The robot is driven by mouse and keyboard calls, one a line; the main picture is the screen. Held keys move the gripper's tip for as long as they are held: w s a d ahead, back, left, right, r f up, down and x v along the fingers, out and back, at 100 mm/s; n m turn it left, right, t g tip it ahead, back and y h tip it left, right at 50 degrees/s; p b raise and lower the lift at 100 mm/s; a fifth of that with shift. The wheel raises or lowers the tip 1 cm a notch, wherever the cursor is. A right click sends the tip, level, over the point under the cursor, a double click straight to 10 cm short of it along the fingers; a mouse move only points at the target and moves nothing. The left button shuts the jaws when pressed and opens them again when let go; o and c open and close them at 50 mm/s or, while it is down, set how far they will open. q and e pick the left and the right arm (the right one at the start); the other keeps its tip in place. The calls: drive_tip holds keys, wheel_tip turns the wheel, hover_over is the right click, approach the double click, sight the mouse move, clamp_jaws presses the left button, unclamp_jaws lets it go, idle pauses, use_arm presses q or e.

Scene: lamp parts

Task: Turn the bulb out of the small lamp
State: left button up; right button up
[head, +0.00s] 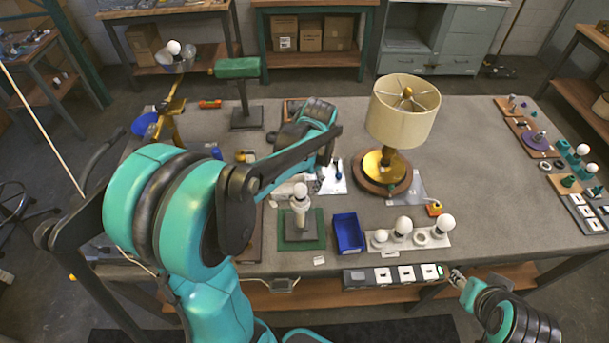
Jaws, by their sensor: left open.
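The small lamp (300,217) stands upright on a green square base (290,239) near the front middle of the table. A round white bulb (300,190) sits on top of its pale stem. My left arm reaches over the table from the left and bends down behind the lamp. My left gripper (318,184) is open, just behind and to the right of the bulb, and seems apart from it. It is small and partly hidden by my arm. My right gripper (457,279) is low at the table's front edge, far right of the lamp; its finger opening is unclear.
A blue bin (348,234) stands right of the small lamp. A white holder (411,238) with several bulbs lies beyond it. A large shaded lamp (402,112) stands behind. A strip of switches (394,275) lines the front edge. The table's right middle is clear.

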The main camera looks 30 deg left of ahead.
sight(301, 185)
use_arm(q)
drive_tip(key=f, duration=0.3)
drive_tip(key=a+f+b, duration=0.1)
drive_tip(key=f, duration=0.1)
drive_tip(key=shift+f, duration=0.3)
drive_tip(key=c, duration=1)
drive_tip(key=shift+c, duration=0.4)
drive_tip(key=n, duration=0.4)
drive_tip(key=shift+w+n+g+b, duration=0.1)
drive_tip(key=shift+n+g+b, duration=0.2)
drive_tip(key=shift+g, duration=0.1)
drive_tip(key=shift+r+n, duration=0.1)
drive_tip(key=shift+n, duration=1.1)
